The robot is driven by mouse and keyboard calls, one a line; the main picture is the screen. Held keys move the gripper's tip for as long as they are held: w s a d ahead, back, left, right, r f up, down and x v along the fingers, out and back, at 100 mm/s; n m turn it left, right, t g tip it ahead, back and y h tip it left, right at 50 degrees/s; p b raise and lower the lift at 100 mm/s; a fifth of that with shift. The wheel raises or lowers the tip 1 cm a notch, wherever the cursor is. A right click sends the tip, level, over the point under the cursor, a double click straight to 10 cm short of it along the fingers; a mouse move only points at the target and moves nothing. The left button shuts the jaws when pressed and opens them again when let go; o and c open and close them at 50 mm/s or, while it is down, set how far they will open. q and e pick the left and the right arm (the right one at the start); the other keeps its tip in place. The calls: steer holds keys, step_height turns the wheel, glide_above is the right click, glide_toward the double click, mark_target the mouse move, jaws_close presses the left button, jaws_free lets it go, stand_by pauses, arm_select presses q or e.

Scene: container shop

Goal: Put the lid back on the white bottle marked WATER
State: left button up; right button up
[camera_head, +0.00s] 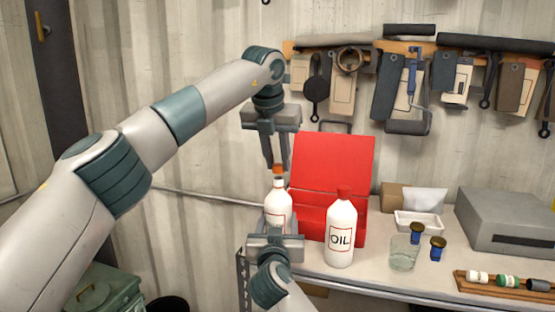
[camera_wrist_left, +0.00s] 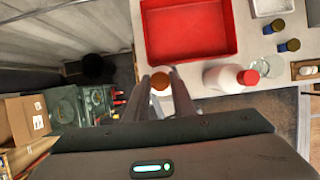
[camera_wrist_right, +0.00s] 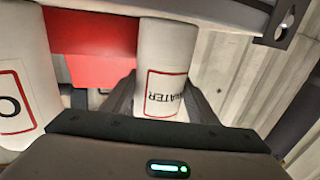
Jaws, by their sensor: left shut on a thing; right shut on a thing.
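The white WATER bottle (camera_head: 278,211) stands upright at the left end of the bench. Its label reads WATER in the right wrist view (camera_wrist_right: 162,75). My right gripper (camera_wrist_right: 160,103) is shut on its body, one finger on each side. My left gripper (camera_head: 276,168) points down from above and is shut on the orange-brown lid (camera_head: 279,170). The lid is over the bottle's neck, very close to its top; I cannot tell whether they touch. The left wrist view shows the lid (camera_wrist_left: 160,82) between the two fingertips, hiding most of the bottle's mouth.
A white OIL bottle (camera_head: 341,236) with a red cap stands just right of the WATER bottle. An open red box (camera_head: 333,165) is behind both. A glass (camera_head: 404,253), two blue pieces with brown tops and a white tray (camera_head: 418,223) are further right.

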arm_select(q)
steer(key=shift+f, duration=0.1)
steer(key=shift+f, duration=0.8)
steer(key=shift+f, duration=0.55)
stand_by(0.4)
arm_select(e)
jaws_close()
arm_select(q)
steer(key=m, duration=0.2)
steer(key=m+g+h, duration=0.1)
steer(key=m, duration=0.1)
steer(key=shift+w+a+m+h, duration=0.1)
steer(key=shift+a+m+h, duration=0.1)
steer(key=shift+m+h, duration=0.15)
steer(key=m, duration=0.2)
steer(key=m+g+h, duration=0.1)
steer(key=m, duration=0.2)
steer(key=shift+w+g, duration=0.15)
steer(key=shift+g, duration=0.15)
steer(key=shift+a, duration=0.1)
steer(key=o, duration=1)
